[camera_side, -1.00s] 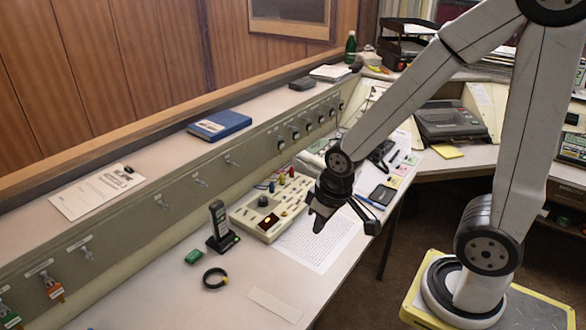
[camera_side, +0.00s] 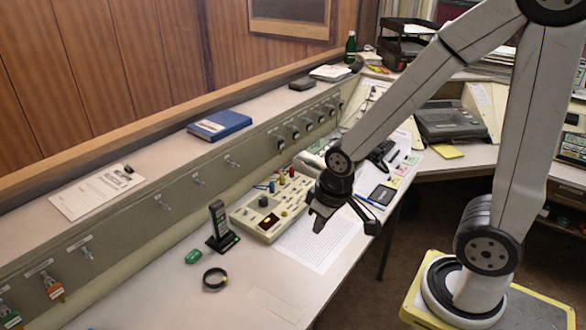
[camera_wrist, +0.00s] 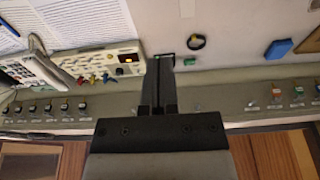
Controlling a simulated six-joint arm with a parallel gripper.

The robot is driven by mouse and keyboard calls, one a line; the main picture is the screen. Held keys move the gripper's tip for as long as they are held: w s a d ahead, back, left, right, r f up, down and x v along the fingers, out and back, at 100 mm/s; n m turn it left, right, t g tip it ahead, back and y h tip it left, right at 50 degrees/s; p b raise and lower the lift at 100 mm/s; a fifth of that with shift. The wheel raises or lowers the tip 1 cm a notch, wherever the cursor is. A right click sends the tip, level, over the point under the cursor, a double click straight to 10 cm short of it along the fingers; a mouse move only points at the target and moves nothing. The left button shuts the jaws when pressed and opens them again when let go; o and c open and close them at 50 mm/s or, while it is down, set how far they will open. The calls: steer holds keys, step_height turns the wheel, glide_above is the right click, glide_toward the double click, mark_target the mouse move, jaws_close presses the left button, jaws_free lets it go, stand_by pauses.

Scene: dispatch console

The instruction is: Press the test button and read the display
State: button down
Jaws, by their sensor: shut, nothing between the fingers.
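A cream test box (camera_side: 268,206) lies on the desk, with coloured plugs along its far side, a round dark knob and a yellow button (camera_side: 284,213). Its small dark display (camera_side: 269,221) shows reddish marks too small to read. In the wrist view the box (camera_wrist: 100,66) is left of my fingers, its display (camera_wrist: 128,58) near them. I cannot tell which control is the test button. My gripper (camera_side: 318,222) is shut and empty, above the desk just right of the box, apparently not touching it. In the wrist view the gripper (camera_wrist: 162,62) points away from the camera.
A black handset (camera_side: 220,228) stands upright left of the box. A green object (camera_side: 193,257) and a black ring (camera_side: 215,278) lie nearby. A printed sheet (camera_side: 318,244) lies under my gripper. A row of switches (camera_side: 281,142) lines the panel behind. The near desk is mostly clear.

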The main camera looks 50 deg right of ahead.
stand_by(0.8)
steer(key=n+t+h, duration=0.3)
steer(key=n+t, duration=0.2)
steer(key=t, duration=0.1)
glide_above(286, 214)
step_height(286, 214, down, 12)
steer(key=shift+r, duration=0.2)
steer(key=shift+f, duration=0.1)
steer(key=shift+f, duration=4.3)
